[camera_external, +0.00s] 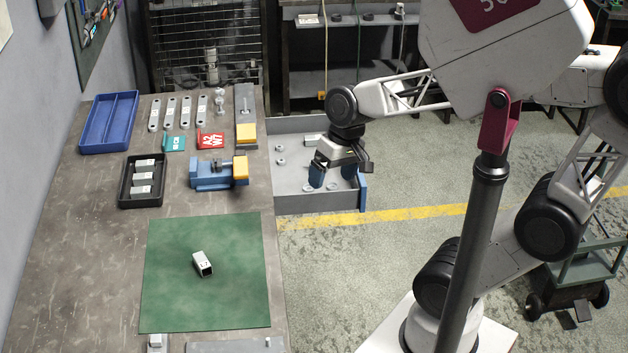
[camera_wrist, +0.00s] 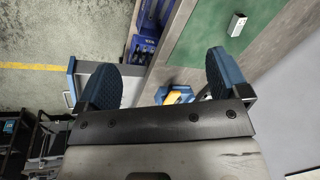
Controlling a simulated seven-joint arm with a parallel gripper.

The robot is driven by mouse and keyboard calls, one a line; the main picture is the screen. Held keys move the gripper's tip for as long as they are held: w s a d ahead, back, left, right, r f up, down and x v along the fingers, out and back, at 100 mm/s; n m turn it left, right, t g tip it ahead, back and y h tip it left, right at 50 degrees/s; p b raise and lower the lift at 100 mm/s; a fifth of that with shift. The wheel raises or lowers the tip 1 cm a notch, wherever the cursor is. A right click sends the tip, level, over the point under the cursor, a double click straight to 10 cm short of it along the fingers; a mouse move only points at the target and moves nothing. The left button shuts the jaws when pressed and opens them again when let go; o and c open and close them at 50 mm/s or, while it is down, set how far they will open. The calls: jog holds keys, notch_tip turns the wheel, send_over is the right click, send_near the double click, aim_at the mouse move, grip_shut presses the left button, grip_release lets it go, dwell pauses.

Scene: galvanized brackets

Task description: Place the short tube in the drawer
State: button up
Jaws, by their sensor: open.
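The short tube (camera_external: 203,264) is a pale, square-section piece with a dark open end and a label. It lies on the green mat (camera_external: 165,310) on the bench and also shows in the wrist view (camera_wrist: 237,25). The drawer (camera_external: 318,201) is pulled out from the bench's right side, grey inside with a blue front. My gripper (camera_external: 334,176) is over the drawer, well away from the tube. Its blue fingers are apart with nothing held between them in the wrist view (camera_wrist: 165,84). My gripper hides part of the drawer's inside.
The drawer holds several small metal parts. A black tray (camera_external: 122,190) with several pale pieces, a blue tray (camera_external: 108,122), a blue vise (camera_external: 210,176), and teal and red pieces sit on the bench. Bare bench lies left of the mat.

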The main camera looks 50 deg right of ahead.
jog(key=w+a+f+m+y, duration=0.7)
jog(key=w+a+f+m, duration=0.2)
jog(key=a, duration=0.3)
jog(key=m+t+y, duration=0.3)
jog(key=m, duration=0.7)
send_near(206, 259)
jog(key=shift+s+a+f, duration=0.1)
jog(key=shift+a+f, duration=0.1)
jog(key=shift+a, duration=0.65)
jog(key=shift+w+f+m+t, duration=0.2)
jog(key=shift+f+m+t, duration=0.15)
jog(key=shift+m+t, duration=0.15)
jog(key=shift+a, duration=0.15)
jog(key=shift+x, duration=1.15)
jog(key=shift+w, duration=0.1)
jog(key=shift+x, duration=2.55)
